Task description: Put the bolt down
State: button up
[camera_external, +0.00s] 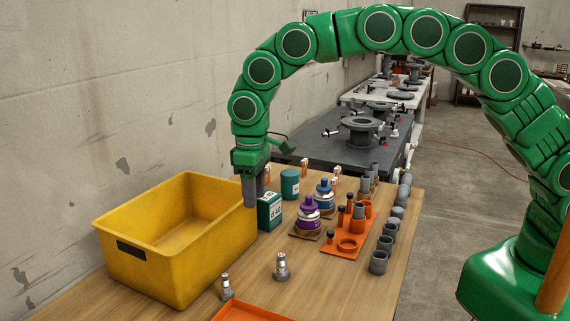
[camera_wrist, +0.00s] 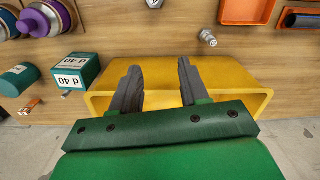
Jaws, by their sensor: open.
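My gripper (camera_external: 250,205) points down beside the right rim of the yellow bin (camera_external: 215,262). In the wrist view my gripper (camera_wrist: 158,66) has its two grey fingers apart, with nothing between them, over the yellow bin (camera_wrist: 235,82). Two silver bolt-like pieces stand on the table: one (camera_external: 282,267) right of the bin and one (camera_external: 227,288) by its front corner. One such piece (camera_wrist: 208,38) shows just beyond the bin in the wrist view, another (camera_wrist: 154,3) at the top edge. The visible part of the bin's inside looks empty; its near floor is hidden.
A green box (camera_external: 269,211) and a teal cylinder (camera_external: 290,184) stand close to my gripper. Purple and blue flanged parts (camera_external: 308,215), an orange tray (camera_external: 347,244) with dark pins, and grey pipe sockets (camera_external: 379,261) lie to the right. An orange bin (camera_external: 248,312) is at the front.

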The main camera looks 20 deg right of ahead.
jog(key=w+d+r+m, duration=0.1)
jog(key=w+d+r, duration=0.15)
jog(key=d, duration=0.45)
jog(key=w+d+r+m, duration=0.1)
jog(key=w+d+r, duration=0.15)
jog(key=d, duration=0.45)
jog(key=w+d+r+m, duration=0.1)
jog(key=w+d+r, duration=0.15)
jog(key=d, duration=0.55)
jog(key=s+d+r+m, duration=0.1)
jog(key=s+d+r, duration=0.1)
jog(key=d, duration=0.7)
jog(key=s+d+r+m, duration=0.1)
jog(key=d+r, duration=0.1)
jog(key=d, duration=0.7)
jog(key=s+d+f+m+g, duration=0.1)
jog(key=s+d+m, duration=0.4)
jog(key=s+d, duration=1.5)
jog(key=shift+s+d+f+m+g, duration=0.2)
jog(key=shift+d+f+m+g, duration=0.1)
jog(key=shift+d+f, duration=0.55)
jog(key=shift+s+d, duration=0.3)
jog(key=shift+s, duration=0.1)
jog(key=shift+c, duration=1.2)
